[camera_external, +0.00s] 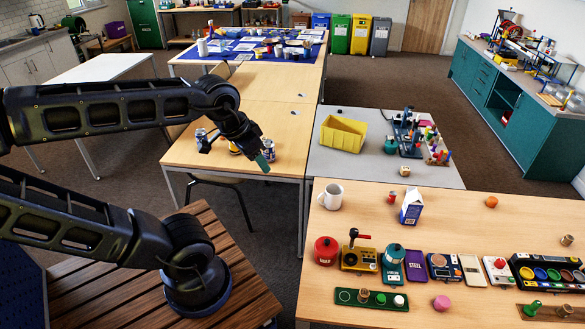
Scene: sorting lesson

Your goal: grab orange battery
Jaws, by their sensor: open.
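My gripper (235,152) is at the end of the black arm, over the near part of the long wooden table (246,103). Its fingers are spread apart, with nothing clearly held between them. A green piece (262,163) shows at the right finger; I cannot tell whether it is part of the finger. Small cans (201,136) stand on the table around the gripper, and one yellowish item is partly hidden behind it. I cannot make out an orange battery. A small orange object (491,202) lies on the front right table, too small to identify.
The front table (455,205) holds a white mug (332,196), a milk carton (411,207), a red pot (326,250) and a row of devices. A yellow bin (342,134) stands on the grey table (325,172). A blue mat (222,70) at the back is crowded.

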